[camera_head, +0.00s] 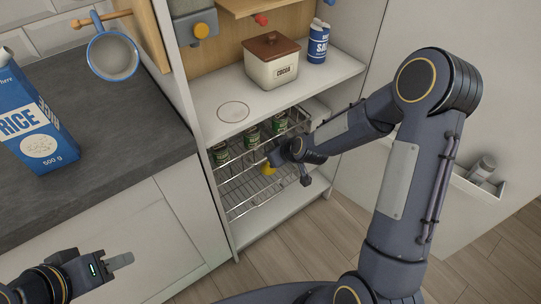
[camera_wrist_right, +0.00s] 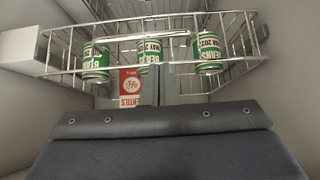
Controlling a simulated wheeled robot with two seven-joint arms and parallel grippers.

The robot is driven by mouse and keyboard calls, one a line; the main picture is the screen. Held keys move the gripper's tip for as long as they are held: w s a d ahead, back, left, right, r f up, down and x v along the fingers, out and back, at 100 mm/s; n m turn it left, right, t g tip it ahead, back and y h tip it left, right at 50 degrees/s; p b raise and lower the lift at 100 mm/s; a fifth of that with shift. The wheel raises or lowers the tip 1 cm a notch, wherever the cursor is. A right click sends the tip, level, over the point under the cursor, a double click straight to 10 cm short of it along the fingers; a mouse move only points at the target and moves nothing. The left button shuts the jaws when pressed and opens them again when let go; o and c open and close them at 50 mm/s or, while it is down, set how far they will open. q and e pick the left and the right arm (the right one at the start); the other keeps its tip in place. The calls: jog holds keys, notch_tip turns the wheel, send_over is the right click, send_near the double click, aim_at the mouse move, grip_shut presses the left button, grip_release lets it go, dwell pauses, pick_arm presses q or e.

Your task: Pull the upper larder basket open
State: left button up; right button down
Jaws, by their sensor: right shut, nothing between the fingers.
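The upper larder basket (camera_head: 237,154) is a wire basket under the white shelf in the head view, holding green bean cans (camera_head: 251,138). Its wire front also spans the top of the right wrist view (camera_wrist_right: 108,39), with the cans (camera_wrist_right: 148,57) behind the wires. My right gripper (camera_head: 305,179) is shut and empty, in front of the baskets at their right side; my arm hides part of them.
A lower wire basket (camera_head: 246,195) sits below, with a yellow item (camera_head: 267,168) near it. A red lentils pack (camera_wrist_right: 130,86) shows behind the upper basket's front. A cocoa tin (camera_head: 272,62) and salt container (camera_head: 318,42) stand on the shelf. A rice box (camera_head: 36,125) stands on the worktop.

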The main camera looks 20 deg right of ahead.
send_near(259, 155)
jog(key=x, duration=0.5)
jog(key=shift+w+a+b, duration=0.1)
jog(key=shift+w+b, duration=0.1)
jog(key=shift+b, duration=0.2)
pick_arm(q)
jog(key=shift+f, duration=0.45)
pick_arm(e)
jog(key=shift+s, duration=0.1)
